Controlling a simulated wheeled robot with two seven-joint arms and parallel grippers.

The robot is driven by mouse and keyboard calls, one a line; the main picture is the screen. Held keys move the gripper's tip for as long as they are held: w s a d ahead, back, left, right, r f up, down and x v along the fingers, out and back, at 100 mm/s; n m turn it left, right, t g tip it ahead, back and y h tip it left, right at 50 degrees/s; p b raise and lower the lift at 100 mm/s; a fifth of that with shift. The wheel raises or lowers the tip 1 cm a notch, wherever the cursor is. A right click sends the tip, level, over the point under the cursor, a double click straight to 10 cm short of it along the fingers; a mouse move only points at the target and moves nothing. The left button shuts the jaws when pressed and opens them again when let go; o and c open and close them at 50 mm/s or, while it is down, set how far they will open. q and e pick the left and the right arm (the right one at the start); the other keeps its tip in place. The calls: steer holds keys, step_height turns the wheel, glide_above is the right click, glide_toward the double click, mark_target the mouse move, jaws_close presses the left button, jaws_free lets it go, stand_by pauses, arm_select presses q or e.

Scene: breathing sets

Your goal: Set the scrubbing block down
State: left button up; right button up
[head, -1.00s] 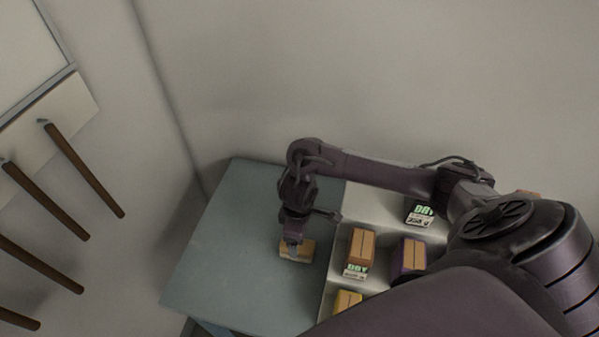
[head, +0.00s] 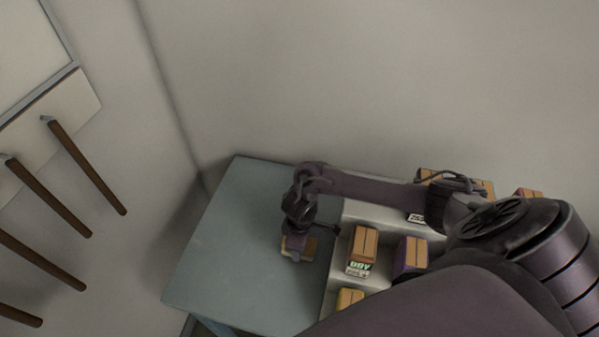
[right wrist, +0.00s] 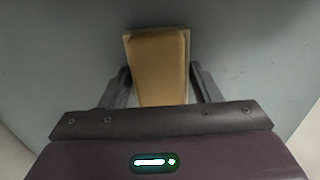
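The scrubbing block (head: 311,247) is a tan-orange block at the right part of the blue-grey table (head: 228,240), partly hidden under my right gripper (head: 297,243). In the right wrist view the block (right wrist: 158,60) lies between the two fingers of my right gripper (right wrist: 160,82). The fingers sit close against its two sides, so the gripper looks shut on it. The block is at or just above the table top; I cannot tell whether its underside touches. My left gripper is not in view.
A pale compartmented rack (head: 345,222) stands at the table's right, with several boxed blocks, including a tan one (head: 364,243) and a purple-sided one (head: 410,256). The table's left part is clear.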

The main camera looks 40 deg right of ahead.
steer(key=c, duration=0.6)
steer(key=shift+r, duration=0.2)
